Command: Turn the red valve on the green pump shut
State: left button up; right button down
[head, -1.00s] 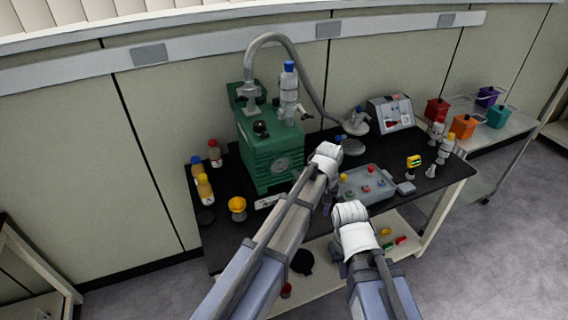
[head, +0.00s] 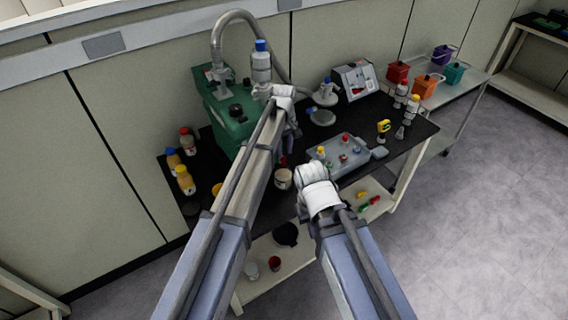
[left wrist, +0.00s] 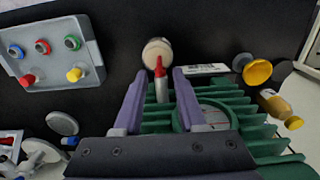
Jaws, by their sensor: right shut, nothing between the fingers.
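The green pump (head: 228,122) stands at the back left of the black bench, its front partly hidden by my left arm. In the left wrist view its green fins (left wrist: 262,135) and round gauge (left wrist: 213,117) show. The red valve (left wrist: 160,68), a red tip on a grey metal stem, stands between my left fingers (left wrist: 158,84). These are open, one on each side, with gaps. In the head view my left gripper (head: 291,124) is beside the pump's right front. My right gripper (head: 304,211) is shut and empty at the bench's front edge, mostly hidden by its wrist.
A pale round jar (head: 283,179) stands close in front of the valve. Bottles (head: 186,181) and a yellow cup (head: 216,189) are at the left. A hose (head: 235,14) arches above the pump.

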aim_at(284, 157)
pick_arm(q)
notch_tip(284, 157, down, 5)
jog(key=b, duration=0.4)
jog(key=shift+f, duration=0.1)
jog(key=shift+c, duration=0.2)
grip_shut()
